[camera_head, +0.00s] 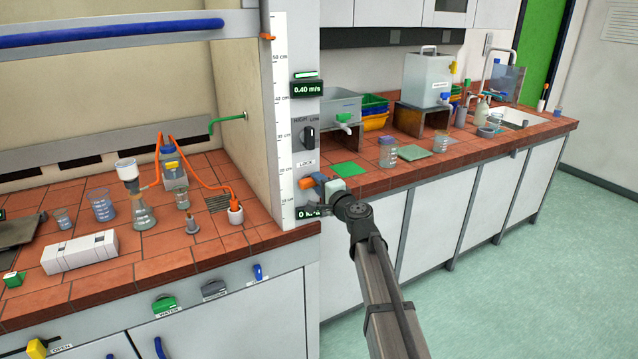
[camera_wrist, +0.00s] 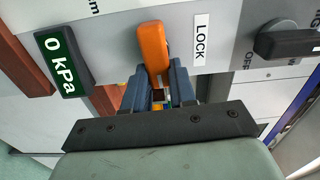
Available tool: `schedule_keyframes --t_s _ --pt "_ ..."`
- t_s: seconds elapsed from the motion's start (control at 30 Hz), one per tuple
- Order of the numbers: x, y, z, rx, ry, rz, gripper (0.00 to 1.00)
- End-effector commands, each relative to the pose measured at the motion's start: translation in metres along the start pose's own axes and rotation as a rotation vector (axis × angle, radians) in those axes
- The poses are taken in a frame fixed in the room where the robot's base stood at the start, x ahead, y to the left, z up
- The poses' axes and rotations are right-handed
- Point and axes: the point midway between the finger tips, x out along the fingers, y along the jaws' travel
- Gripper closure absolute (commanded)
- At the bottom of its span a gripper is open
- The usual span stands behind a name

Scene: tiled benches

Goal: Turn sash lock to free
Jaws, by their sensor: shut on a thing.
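The sash lock is an orange lever (camera_wrist: 153,42) on the grey post, beside the white LOCK label (camera_wrist: 200,40) in the wrist view. In the head view the orange lever (camera_head: 306,183) shows just below the word LOCK. My gripper (camera_wrist: 160,82) is shut on the lever's near end, with one dark blue finger on each side. The far end of the lever sticks out beyond the fingertips. In the head view my gripper (camera_head: 318,181) reaches the post from the right and hides part of the lever and the lower display.
A black rotary knob (camera_wrist: 285,42) sits right of the LOCK label. A green-lit 0 kPa display (camera_wrist: 62,62) is at its left. Glassware and orange tubing (camera_head: 205,175) stand in the hood at left. A beaker (camera_head: 388,152) and green mat (camera_head: 350,169) lie on the right bench.

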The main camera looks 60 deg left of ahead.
Motion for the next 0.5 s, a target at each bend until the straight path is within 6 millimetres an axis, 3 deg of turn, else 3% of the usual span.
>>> schedule_keyframes --t_s 0.5 --pt "-0.0001 0.0015 -0.0007 0.073 0.002 0.000 1.00"
